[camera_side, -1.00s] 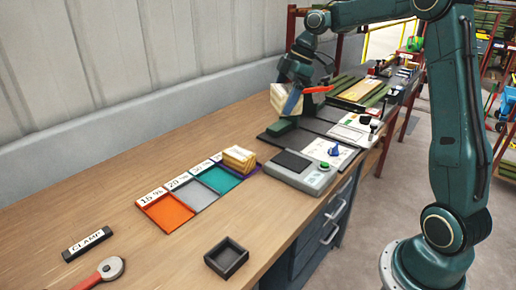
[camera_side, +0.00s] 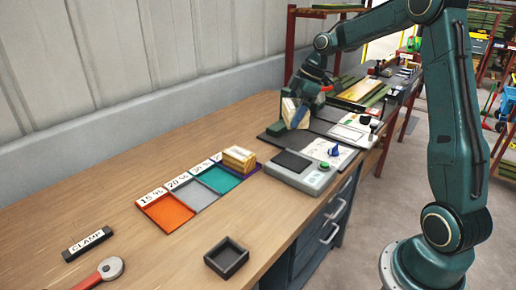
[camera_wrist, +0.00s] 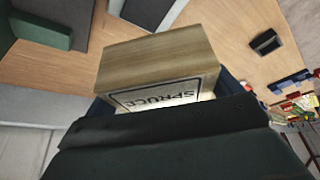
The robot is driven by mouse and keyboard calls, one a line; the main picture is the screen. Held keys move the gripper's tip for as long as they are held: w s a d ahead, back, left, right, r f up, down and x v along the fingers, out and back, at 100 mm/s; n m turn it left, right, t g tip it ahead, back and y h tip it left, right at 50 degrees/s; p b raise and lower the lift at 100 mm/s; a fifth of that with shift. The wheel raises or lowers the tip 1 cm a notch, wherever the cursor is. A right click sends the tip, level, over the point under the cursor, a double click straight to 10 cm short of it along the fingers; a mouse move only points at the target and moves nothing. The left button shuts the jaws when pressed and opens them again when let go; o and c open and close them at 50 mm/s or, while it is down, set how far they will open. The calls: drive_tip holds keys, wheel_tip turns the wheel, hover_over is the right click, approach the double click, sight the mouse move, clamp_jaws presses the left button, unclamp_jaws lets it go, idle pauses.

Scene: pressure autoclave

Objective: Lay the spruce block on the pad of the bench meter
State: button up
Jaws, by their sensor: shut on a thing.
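The spruce block (camera_side: 291,112) is a pale wooden block held in my gripper (camera_side: 299,111) above the dark mat behind the bench meter. In the wrist view the block (camera_wrist: 155,60) shows its wood grain and a SPRUCE label. My gripper is shut on it, and its fingers are partly hidden by the block and the dark gripper body. The bench meter (camera_side: 318,179) is a grey box with a green button. Its dark pad (camera_side: 292,162) is bare and lies in front of the held block, apart from it.
A green block (camera_side: 277,129) stands on the dark mat beside the held block. Orange, grey and teal trays (camera_side: 166,212) lie left of the meter, with a yellowish wooden block (camera_side: 239,157) on a purple one. A small black tray (camera_side: 227,259) and a CLAMP sign (camera_side: 87,243) lie nearer.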

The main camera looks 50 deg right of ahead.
hover_over(285, 161)
drive_tip(key=d, duration=0.1)
drive_tip(key=f, duration=0.9)
drive_tip(key=shift+s+f, duration=0.25)
drive_tip(key=shift+s, duration=0.15)
drive_tip(key=shift+f, duration=2.1)
drive_tip(key=shift+f, duration=0.15)
drive_tip(key=o, duration=0.8)
drive_tip(key=v, duration=1.2)
drive_tip(key=shift+a+r, duration=0.1)
drive_tip(key=shift+r, duration=0.1)
